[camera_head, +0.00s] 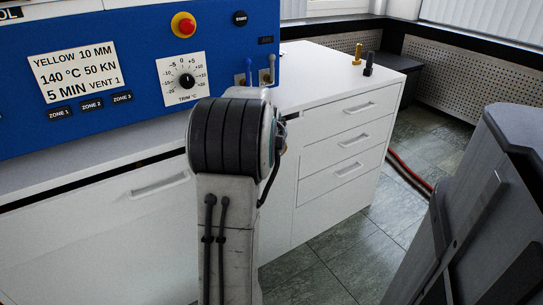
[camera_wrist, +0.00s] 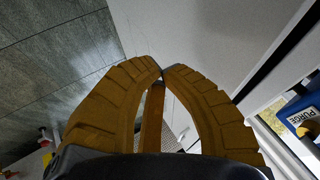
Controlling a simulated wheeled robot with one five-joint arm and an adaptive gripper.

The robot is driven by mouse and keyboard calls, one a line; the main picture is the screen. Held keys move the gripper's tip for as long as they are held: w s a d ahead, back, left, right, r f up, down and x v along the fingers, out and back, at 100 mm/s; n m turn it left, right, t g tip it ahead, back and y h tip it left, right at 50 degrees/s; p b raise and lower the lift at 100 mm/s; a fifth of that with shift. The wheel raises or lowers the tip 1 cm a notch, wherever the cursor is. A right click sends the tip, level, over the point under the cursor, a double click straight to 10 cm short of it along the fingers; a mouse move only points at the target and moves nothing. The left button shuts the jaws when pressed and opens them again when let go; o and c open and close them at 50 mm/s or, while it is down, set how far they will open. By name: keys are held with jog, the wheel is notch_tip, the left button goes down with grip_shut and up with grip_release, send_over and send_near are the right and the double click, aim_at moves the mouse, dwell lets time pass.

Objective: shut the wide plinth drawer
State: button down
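The wide plinth drawer (camera_head: 105,235) is the broad white front at lower left in the head view, below the blue press panel. It has a pale bar handle (camera_head: 160,186). A dark gap runs along its top edge; I cannot tell how far out it stands. My arm covers its right end. A plain white surface (camera_wrist: 200,35) lies beyond the tips; contact cannot be told. The head view hides my gripper behind my arm.
A white cabinet with three small handled drawers (camera_head: 345,140) stands right of my arm, with a brass fitting (camera_head: 357,54) and a dark fitting (camera_head: 369,64) on top. A dark grey body (camera_head: 480,210) stands at right. Tiled floor (camera_head: 330,265) lies between, with a red hose (camera_head: 408,170).

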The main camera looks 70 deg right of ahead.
jog(key=p+v, duration=0.3)
jog(key=v, duration=0.7)
